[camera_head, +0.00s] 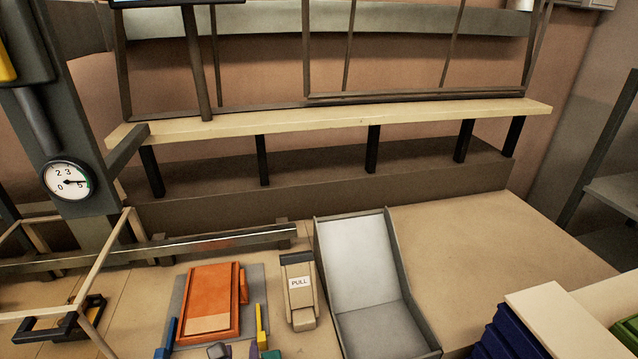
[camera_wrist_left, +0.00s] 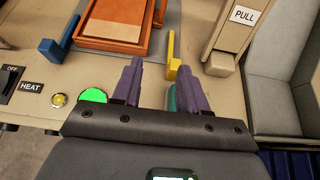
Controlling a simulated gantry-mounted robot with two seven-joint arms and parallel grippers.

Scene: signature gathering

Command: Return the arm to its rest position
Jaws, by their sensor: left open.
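My left gripper (camera_head: 236,352) is only just in view at the bottom edge of the head view, below the orange tray (camera_head: 211,305). In the left wrist view its two purple fingers (camera_wrist_left: 158,90) are spread apart with nothing between them. They reach over the bench in front of the orange tray (camera_wrist_left: 112,28), between a blue post (camera_wrist_left: 60,40) and a yellow post (camera_wrist_left: 173,55). A teal piece (camera_wrist_left: 172,99) shows beside the right finger, partly hidden. The rest of the left arm is out of the head view. My right gripper is not seen.
A PULL lever (camera_head: 300,290) and a grey chute (camera_head: 363,280) stand right of the tray. A gauge (camera_head: 66,181) is on a post at left. Blue bins (camera_head: 505,335) are at lower right. A HEAT switch (camera_wrist_left: 12,80) and green button (camera_wrist_left: 93,95) lie near the gripper.

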